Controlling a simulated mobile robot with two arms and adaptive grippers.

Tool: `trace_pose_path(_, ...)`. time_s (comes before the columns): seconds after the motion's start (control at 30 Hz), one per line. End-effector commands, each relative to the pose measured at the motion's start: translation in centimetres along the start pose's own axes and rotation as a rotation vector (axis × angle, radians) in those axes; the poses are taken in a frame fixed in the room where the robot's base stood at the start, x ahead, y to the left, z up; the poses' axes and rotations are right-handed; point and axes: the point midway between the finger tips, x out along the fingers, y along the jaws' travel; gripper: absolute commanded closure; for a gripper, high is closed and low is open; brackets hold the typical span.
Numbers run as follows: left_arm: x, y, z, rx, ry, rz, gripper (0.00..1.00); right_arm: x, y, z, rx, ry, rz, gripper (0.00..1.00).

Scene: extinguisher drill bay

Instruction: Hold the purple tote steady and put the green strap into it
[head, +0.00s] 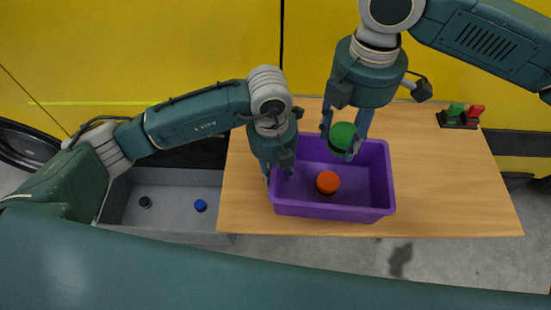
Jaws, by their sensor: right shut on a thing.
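The purple tote (335,213) stands on the wooden table. The green strap (342,134), a round roll with a dark lower side, is between the fingers of my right gripper (340,146). That gripper is shut on it, over the back right part of the tote. My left gripper (279,176) is at the tote's left wall, its fingers apart, seemingly one on each side of the wall. I cannot tell whether they touch it. An orange roll (327,182) lies on the tote's floor.
A small dark stand with green and red parts (460,116) is at the table's back right. A grey bin (170,208) left of the table holds a dark item (145,202) and a blue item (200,205). The table (445,185) right of the tote is clear.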

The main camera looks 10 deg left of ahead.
Motion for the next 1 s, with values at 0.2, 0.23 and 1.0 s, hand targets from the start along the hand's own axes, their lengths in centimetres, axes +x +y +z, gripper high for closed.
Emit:
trace_pose_path(0.2, 1.9, -0.1, 0.0, 0.000, 0.001, -0.001, 0.69, -0.1, 0.0, 0.0, 0.000, 0.000, 0.001, 0.89)
trace_pose_path(0.23, 2.1, -0.1, 0.0, 0.000, 0.001, -0.001, 0.69, -0.1, 0.0, 0.0, 0.000, 0.000, 0.001, 0.89)
trace_pose_path(1.0, 2.2, -0.1, 0.0, 0.000, 0.000, -0.002, 1.00, 0.3, 0.0, 0.0, 0.000, 0.001, 0.000, 0.89)
